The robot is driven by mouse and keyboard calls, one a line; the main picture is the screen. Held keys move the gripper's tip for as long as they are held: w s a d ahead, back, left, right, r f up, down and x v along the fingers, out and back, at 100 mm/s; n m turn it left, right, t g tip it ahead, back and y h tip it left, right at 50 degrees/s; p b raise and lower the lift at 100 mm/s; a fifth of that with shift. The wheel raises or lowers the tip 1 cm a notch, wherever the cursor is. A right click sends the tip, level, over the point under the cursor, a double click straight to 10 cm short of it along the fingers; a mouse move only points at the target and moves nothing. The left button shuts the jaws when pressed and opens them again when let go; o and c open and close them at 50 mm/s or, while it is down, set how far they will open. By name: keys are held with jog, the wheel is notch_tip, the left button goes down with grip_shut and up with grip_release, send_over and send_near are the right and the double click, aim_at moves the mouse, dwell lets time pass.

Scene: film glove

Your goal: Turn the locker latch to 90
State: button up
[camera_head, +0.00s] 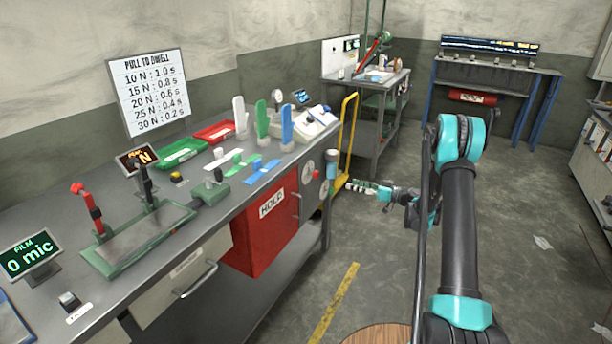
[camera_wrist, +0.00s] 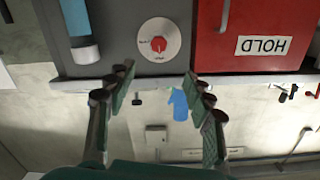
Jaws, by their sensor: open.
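The red locker (camera_head: 265,235) marked HOLD hangs under the bench; in the wrist view it appears upside down at the upper right (camera_wrist: 265,55). A pale vertical bar (camera_wrist: 224,14) shows on its door. Beside it, on a grey panel (camera_wrist: 110,50), is a round white dial with a red centre (camera_wrist: 160,41). I cannot tell for sure whether this dial is the locker latch, and its setting is too small to read. My gripper (camera_head: 352,186) is open and empty, apart from the panel. In the wrist view its fingers (camera_wrist: 160,88) frame the space just below the dial.
The bench (camera_head: 75,195) carries trays, levers and coloured pieces. A yellow cart frame (camera_head: 346,140) stands behind my gripper, near a second bench (camera_head: 365,90). The floor to the right is mostly clear.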

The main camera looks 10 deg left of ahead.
aim_at(318, 176)
jog(key=shift+n+y, duration=0.3)
jog(key=x, duration=1.2)
jog(key=f+x, duration=0.1)
jog(key=x, duration=0.5)
jog(key=shift+w+a, duration=0.2)
jog(key=shift+w, duration=0.1)
jog(key=shift+c, duration=0.2)
jog(key=c, duration=1.1)
jog(key=shift+c, duration=0.2)
